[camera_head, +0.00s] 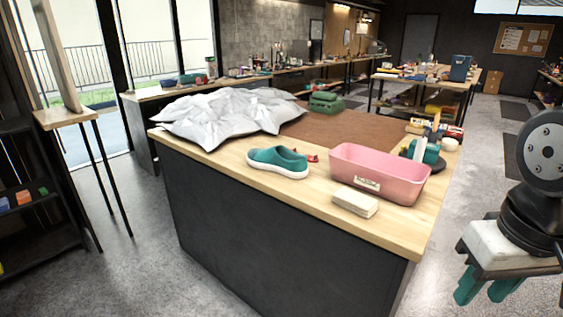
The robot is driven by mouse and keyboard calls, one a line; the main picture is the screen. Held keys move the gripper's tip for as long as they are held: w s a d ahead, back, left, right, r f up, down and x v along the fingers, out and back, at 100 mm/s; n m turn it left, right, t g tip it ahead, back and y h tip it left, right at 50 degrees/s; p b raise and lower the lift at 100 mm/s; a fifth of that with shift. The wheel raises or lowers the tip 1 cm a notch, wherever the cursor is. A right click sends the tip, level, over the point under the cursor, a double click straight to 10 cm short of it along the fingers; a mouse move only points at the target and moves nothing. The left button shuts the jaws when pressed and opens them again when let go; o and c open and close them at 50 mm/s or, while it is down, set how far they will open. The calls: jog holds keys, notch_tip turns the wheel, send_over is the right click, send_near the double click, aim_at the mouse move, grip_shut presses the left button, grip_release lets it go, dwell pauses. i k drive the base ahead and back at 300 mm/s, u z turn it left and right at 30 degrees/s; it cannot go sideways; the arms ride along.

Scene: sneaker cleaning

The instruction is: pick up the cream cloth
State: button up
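The cream cloth (355,202) looks like a small folded, block-shaped bundle. It lies flat near the front edge of the wooden worktop, in front of the pink tub. My gripper (486,289) hangs at the lower right, off the right side of the counter and well apart from the cloth. Its teal fingers point down with a gap between them, and nothing shows between them.
A pink tub (372,180) stands right behind the cloth. A teal shoe (278,161) is to its left, and a crumpled grey-white sheet (228,112) lies farther left. Small bottles and tools stand behind the tub. The counter (300,196) has bare wood along its front edge.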

aim_at(364, 206)
jog(key=u, duration=0.35)
jog(key=i, duration=0.8)
jog(key=u, duration=0.6)
